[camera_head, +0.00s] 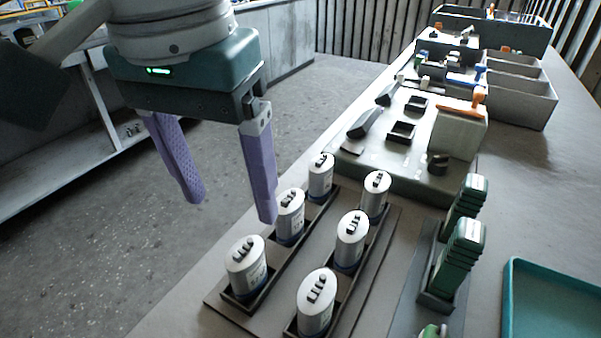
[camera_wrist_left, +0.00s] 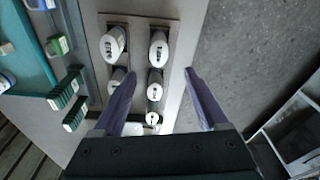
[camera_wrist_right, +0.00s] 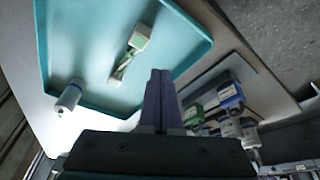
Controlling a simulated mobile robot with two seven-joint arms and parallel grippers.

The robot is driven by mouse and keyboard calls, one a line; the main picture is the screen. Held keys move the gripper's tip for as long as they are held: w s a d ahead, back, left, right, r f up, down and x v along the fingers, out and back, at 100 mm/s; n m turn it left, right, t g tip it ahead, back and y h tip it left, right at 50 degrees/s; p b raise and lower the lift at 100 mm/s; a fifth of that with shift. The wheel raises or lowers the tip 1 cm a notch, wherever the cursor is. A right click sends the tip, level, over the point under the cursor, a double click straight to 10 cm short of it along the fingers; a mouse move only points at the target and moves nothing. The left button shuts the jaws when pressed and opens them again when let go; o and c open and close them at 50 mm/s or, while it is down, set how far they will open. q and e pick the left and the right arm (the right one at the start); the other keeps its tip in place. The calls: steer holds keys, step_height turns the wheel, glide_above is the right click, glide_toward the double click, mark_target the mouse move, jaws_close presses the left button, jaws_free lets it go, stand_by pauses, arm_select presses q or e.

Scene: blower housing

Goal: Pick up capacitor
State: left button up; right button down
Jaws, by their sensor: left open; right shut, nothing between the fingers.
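Several silver oval capacitors with dark terminals on top stand upright in two rows of dark holders. In the head view, the left row has a near capacitor (camera_head: 246,266), a middle one (camera_head: 289,216) and a far one (camera_head: 320,177). The right row includes another capacitor (camera_head: 350,240). My left gripper (camera_head: 231,210) is open and empty, pointing down beside the left row. In the left wrist view, a capacitor (camera_wrist_left: 155,85) shows between the spread fingers (camera_wrist_left: 160,72). My right gripper (camera_wrist_right: 161,72) is shut and empty near the teal tray; it is outside the head view.
Green modules (camera_head: 460,250) stand in a rack right of the capacitors. A fixture (camera_head: 455,135) and grey bins (camera_head: 525,105) stand farther back.

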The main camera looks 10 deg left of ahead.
mark_target(244, 252)
arm_select(q)
step_height(244, 252, down, 4)
steer(key=shift+r, duration=0.1)
steer(key=f, duration=0.4)
steer(key=f+b, duration=0.1)
steer(key=f, duration=0.1)
steer(key=shift+w+d, duration=0.1)
steer(key=shift+w, duration=0.15)
steer(key=shift+c, duration=0.2)
steer(key=shift+r, duration=0.1)
steer(key=c, duration=1.2)
steer(key=shift+o, duration=0.2)
